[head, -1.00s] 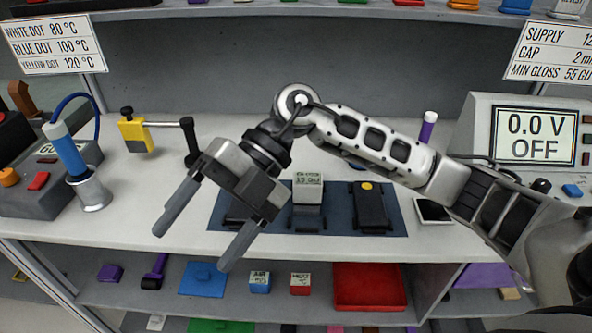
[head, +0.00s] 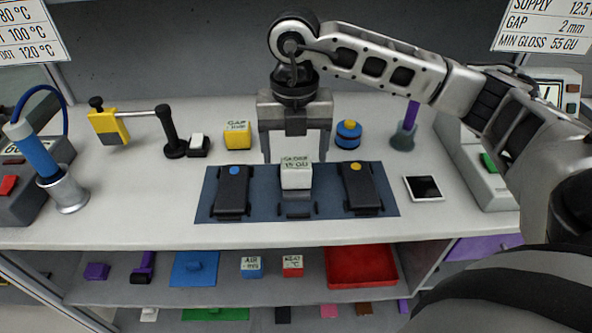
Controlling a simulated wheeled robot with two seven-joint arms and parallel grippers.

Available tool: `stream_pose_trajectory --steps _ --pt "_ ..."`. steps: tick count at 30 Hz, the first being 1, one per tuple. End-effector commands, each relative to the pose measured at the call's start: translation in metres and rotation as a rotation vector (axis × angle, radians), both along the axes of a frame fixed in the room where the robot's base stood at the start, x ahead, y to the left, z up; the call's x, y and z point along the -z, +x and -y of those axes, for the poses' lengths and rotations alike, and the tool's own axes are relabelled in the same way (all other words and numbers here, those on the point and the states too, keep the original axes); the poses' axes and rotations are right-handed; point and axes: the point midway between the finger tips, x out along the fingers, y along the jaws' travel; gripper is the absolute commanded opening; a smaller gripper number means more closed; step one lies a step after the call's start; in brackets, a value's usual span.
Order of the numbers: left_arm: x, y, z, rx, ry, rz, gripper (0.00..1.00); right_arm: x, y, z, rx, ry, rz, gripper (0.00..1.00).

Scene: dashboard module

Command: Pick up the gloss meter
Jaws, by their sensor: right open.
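The gloss meter (head: 296,177) is a small white block with a pale green label on top that reads GLOSS and 15 GU. It sits on the middle dark module (head: 296,209) of the dark blue mat (head: 268,212). My right gripper (head: 295,158) points down with its jaws open, at or just behind the meter. One finger shows on each side of it in the picture, with gaps between. Whether the fingertips are level with the meter is hard to tell. My left gripper is out of view.
Dark modules with a blue dot (head: 232,190) and a yellow dot (head: 361,190) flank the meter closely. Behind stand a yellow GAP block (head: 237,135) and a blue-yellow round part (head: 348,135). A white-framed tablet (head: 424,188) lies right. The table's front strip is clear.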

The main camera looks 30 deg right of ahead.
Motion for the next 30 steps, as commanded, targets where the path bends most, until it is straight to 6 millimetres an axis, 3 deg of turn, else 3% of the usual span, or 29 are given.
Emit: stream_pose_trajectory --steps 7,15,23,24,29,30 --pt "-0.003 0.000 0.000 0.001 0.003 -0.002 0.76 0.018 0.001 0.002 0.001 0.000 -0.002 0.76" --pt "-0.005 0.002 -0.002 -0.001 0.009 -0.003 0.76 0.055 0.004 0.006 0.000 0.001 0.000 0.76" --pt "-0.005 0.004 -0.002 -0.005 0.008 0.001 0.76 0.060 0.004 0.006 -0.001 0.002 0.000 0.76" --pt "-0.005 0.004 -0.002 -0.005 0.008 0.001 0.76 0.060 0.004 0.006 -0.002 0.002 0.000 0.74" --pt "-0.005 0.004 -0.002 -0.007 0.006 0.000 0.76 0.060 0.004 0.005 -0.002 0.002 0.001 0.29" --pt "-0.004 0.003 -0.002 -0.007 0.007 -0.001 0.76 0.060 0.004 0.005 -0.002 0.002 0.001 0.24"
